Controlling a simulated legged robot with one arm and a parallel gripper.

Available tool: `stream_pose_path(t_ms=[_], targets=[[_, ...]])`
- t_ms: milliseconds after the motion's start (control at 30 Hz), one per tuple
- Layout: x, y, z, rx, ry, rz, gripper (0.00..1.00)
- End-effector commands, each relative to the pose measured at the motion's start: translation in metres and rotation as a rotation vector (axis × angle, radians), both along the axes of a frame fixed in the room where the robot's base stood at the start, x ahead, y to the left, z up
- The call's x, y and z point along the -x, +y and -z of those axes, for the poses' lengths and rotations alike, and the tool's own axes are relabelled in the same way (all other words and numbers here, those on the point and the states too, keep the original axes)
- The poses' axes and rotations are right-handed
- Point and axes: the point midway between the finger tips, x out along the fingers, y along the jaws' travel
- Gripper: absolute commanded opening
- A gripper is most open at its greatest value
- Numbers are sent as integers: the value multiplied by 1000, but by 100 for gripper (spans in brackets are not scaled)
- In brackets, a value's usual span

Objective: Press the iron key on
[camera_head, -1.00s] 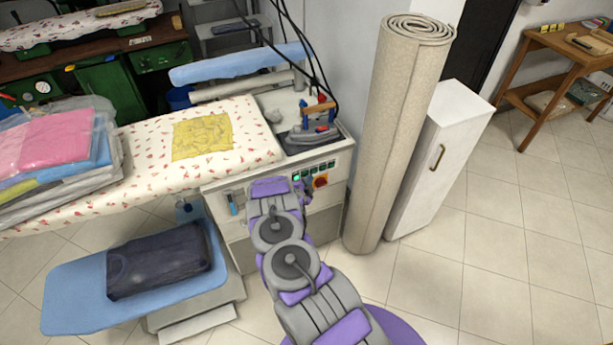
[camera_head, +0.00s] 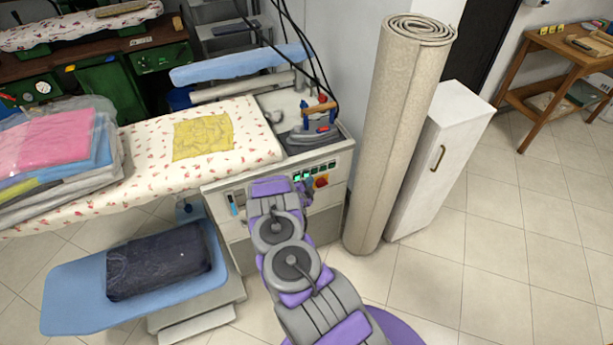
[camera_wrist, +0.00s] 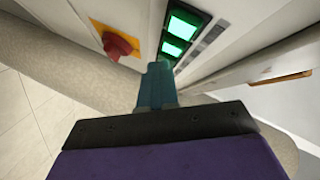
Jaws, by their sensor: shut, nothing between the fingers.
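The control panel (camera_head: 333,171) is on the front of the pressing station, below the iron (camera_head: 312,134). In the wrist view two square keys glow green (camera_wrist: 184,24) (camera_wrist: 172,48), one above the other; I cannot read which is the iron key. My gripper (camera_wrist: 158,68) is shut and empty, its tip just below the lower green key in the picture. I cannot tell whether it touches the key. In the head view my gripper (camera_head: 307,186) is small and partly hidden by my arm, close to the panel.
A red knob on a yellow plate (camera_wrist: 118,45) sits left of the keys in the wrist view. A rolled carpet (camera_head: 395,130) and a white cabinet (camera_head: 440,155) stand right of the station. The ironing board (camera_head: 265,145) extends left with a yellow cloth (camera_head: 202,137). Tiled floor is free at right.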

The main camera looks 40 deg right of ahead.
Motion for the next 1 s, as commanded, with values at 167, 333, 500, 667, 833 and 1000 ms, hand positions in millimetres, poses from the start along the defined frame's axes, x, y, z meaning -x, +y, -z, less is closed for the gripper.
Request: stream_pose_path(t_ms=[167, 333, 500, 667, 833, 1000], targets=[[0, 0, 0, 1, -1, -1, 0], [9, 1, -1, 2, 0, 1, 0], [25, 5, 0, 0, 2, 2, 0], [38, 9, -1, 2, 0, 0, 0], [53, 13, 1, 0, 3, 1, 0], [58, 14, 0, 1, 0, -2, 0]])
